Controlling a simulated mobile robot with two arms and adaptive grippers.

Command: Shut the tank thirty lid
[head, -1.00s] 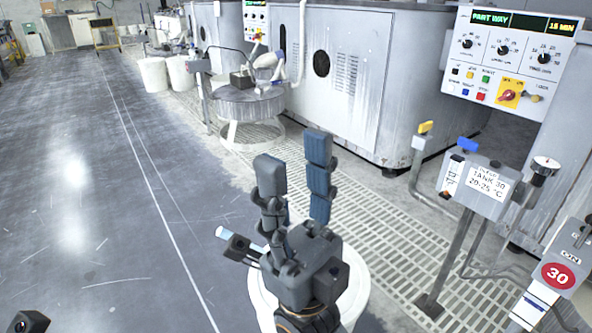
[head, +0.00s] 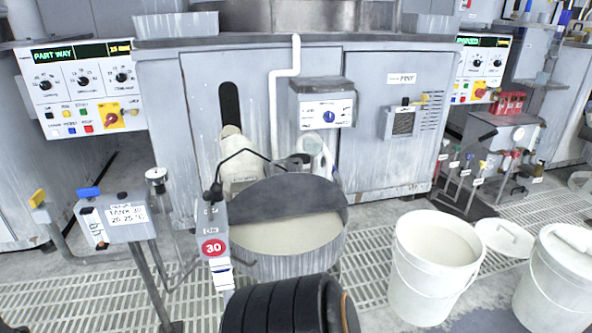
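Tank thirty (head: 290,262) is the round grey tank in the middle of the head view, behind a post with a red round 30 sign (head: 214,248). A dark grey half-round lid panel (head: 285,198) lies across its back part. The front part is uncovered and shows pale cream liquid (head: 290,235). I cannot tell how the lid is hinged. A grey box (head: 127,218) labelled tank 30, 20-25 °C, stands on a post to the left. Neither gripper shows; a black ribbed part, probably of my arm, fills the bottom middle in front of the tank.
An open white bucket of pale liquid (head: 433,295) stands right of the tank. A white lid (head: 504,238) lies behind it, and a second bucket (head: 560,290) is at the far right. A large grey cabinet (head: 400,170) blocks the back. Floor grating surrounds the tank.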

